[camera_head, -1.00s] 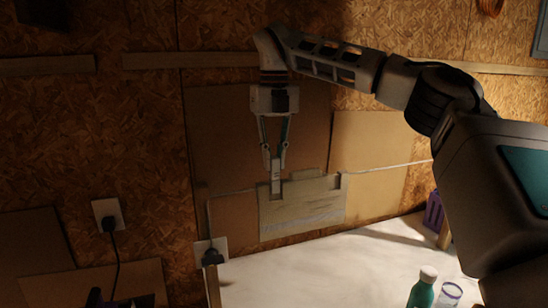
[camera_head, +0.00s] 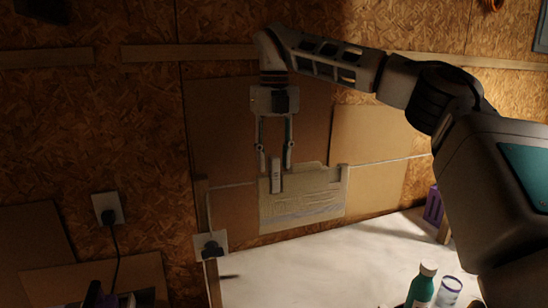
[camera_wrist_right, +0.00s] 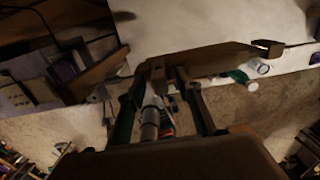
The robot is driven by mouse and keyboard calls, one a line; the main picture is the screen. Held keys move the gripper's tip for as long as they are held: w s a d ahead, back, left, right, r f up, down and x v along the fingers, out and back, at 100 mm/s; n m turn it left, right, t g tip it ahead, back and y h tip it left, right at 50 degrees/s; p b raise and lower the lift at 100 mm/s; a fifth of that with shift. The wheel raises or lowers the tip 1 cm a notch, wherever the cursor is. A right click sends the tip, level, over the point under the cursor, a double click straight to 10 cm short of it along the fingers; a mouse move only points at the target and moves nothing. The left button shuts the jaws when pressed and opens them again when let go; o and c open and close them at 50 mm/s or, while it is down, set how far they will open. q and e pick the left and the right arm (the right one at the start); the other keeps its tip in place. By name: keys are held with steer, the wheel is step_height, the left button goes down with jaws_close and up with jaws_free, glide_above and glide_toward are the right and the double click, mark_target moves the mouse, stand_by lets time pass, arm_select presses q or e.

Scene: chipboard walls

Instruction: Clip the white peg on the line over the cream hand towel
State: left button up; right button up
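The cream hand towel (camera_head: 318,200) hangs on the line (camera_head: 385,162) against the wall. The white peg (camera_head: 276,178) sits upright on the towel's top edge near its left end. My right gripper (camera_head: 275,163) is open, its fingers apart on either side of the peg's upper part, with gaps showing. In the right wrist view the open fingers (camera_wrist_right: 163,100) flank the pale peg (camera_wrist_right: 150,122), and the towel appears nearly edge-on and dark (camera_wrist_right: 215,60). My left gripper is not clearly in view.
Another peg (camera_head: 344,172) is at the towel's right end. Below is a pale tabletop (camera_head: 310,262) with a green bottle (camera_head: 422,288), a clear glass (camera_head: 449,291) and a purple container (camera_head: 433,206). A wooden post (camera_head: 213,285) stands left of the towel.

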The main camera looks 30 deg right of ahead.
steer(key=shift+r, duration=0.1)
step_height(320, 180, up, 12)
stand_by(0.7)
